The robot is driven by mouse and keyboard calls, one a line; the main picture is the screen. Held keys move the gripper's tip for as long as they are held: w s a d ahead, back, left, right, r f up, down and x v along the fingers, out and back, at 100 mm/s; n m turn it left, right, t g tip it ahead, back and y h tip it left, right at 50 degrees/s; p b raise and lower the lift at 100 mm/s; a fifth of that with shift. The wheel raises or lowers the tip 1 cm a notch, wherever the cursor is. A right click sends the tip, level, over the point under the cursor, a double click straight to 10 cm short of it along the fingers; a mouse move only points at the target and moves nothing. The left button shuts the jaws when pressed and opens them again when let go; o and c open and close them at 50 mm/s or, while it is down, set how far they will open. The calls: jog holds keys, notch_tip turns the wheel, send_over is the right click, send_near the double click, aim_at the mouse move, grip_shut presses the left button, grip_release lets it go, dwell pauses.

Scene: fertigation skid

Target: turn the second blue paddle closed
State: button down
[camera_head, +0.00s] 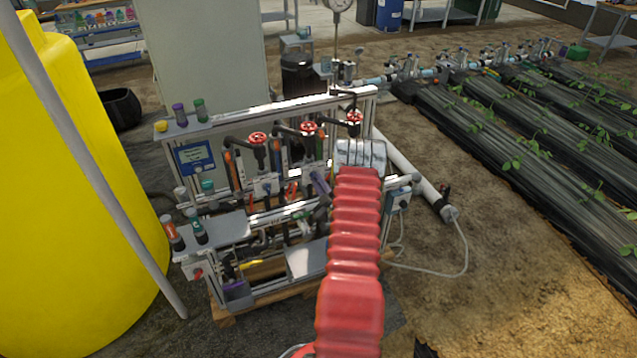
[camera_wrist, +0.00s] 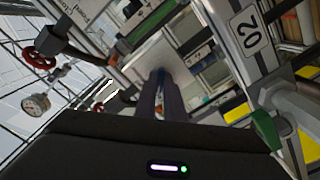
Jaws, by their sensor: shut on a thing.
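In the wrist view, the two dark fingers of my gripper (camera_wrist: 170,100) reach forward close together, with a small strip of blue, the blue paddle (camera_wrist: 160,83), between their tips. My gripper is shut on this paddle. Most of the paddle is hidden by the fingers. A pale plate lies right behind the fingertips. In the head view my red arm reaches to the right part of the skid (camera_head: 215,228) and covers the place where my gripper works. I cannot tell which way the paddle points.
Red handwheels (camera_head: 308,129) stand along the skid's upper pipes; one shows in the wrist view (camera_wrist: 39,60) beside a gauge (camera_wrist: 36,103). A yellow tank (camera_head: 60,190) stands at left. A white pipe (camera_head: 410,178) lies right of the skid. Planted beds (camera_head: 520,140) fill the right.

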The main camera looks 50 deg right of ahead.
jog(key=shift+a+f, duration=0.1)
jog(key=m, duration=0.4)
jog(key=shift+m, duration=2.2)
jog(key=c, duration=1.8)
grip_release()
jog(key=shift+c, duration=0.2)
jog(key=v, duration=1.3)
jog(key=shift+s+a, duration=0.15)
jog(key=shift+s, duration=0.2)
